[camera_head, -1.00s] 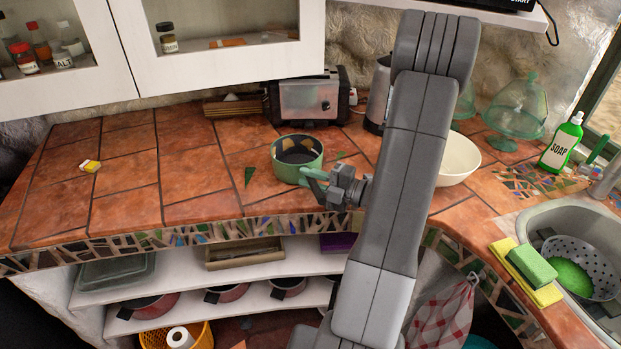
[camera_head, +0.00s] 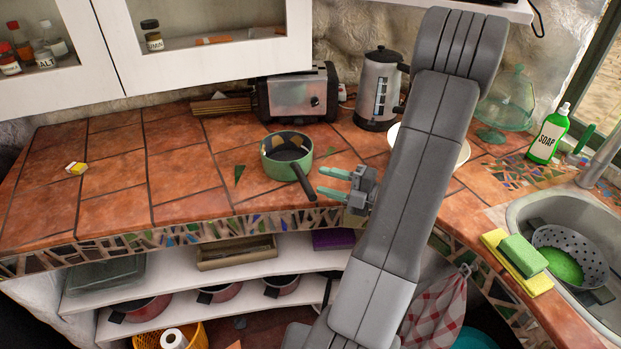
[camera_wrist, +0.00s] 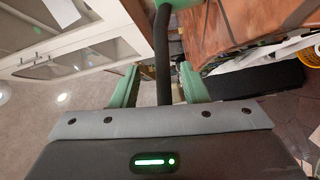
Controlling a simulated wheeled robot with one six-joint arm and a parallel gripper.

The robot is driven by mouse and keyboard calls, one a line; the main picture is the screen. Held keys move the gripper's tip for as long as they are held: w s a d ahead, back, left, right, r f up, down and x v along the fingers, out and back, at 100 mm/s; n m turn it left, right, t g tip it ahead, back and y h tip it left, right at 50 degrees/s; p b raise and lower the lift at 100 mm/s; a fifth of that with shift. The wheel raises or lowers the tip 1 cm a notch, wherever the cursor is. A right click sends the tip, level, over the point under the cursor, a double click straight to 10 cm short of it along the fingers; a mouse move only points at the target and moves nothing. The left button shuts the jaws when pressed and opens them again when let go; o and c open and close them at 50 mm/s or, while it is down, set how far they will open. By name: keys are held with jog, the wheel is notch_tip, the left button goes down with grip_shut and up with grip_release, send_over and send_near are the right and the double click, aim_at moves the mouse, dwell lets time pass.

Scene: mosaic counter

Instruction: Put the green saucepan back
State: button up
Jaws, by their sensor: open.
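The green saucepan (camera_head: 302,160) stands upright on the tiled counter, near its front edge. Its dark handle (camera_head: 306,186) points forward and slightly right, toward the edge. My gripper (camera_head: 320,180) is just right of the handle, open, with its two green fingers pointing left. In the wrist view the dark handle (camera_wrist: 162,50) runs down between the open fingers (camera_wrist: 160,72), with a bit of the green pan at the top edge. In the head view the fingertips look slightly apart from the handle. Nothing is held.
Shelves (camera_head: 215,283) under the counter hold several red pans and a wooden tray (camera_head: 236,252). A toaster (camera_head: 295,93) and kettle (camera_head: 380,88) stand behind. A white bowl (camera_head: 462,152) is partly behind my arm. The left counter (camera_head: 120,160) is mostly clear.

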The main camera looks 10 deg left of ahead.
jog(key=d, duration=0.4)
jog(key=shift+s+d, duration=0.25)
jog(key=shift+s, duration=0.1)
dwell(1.1)
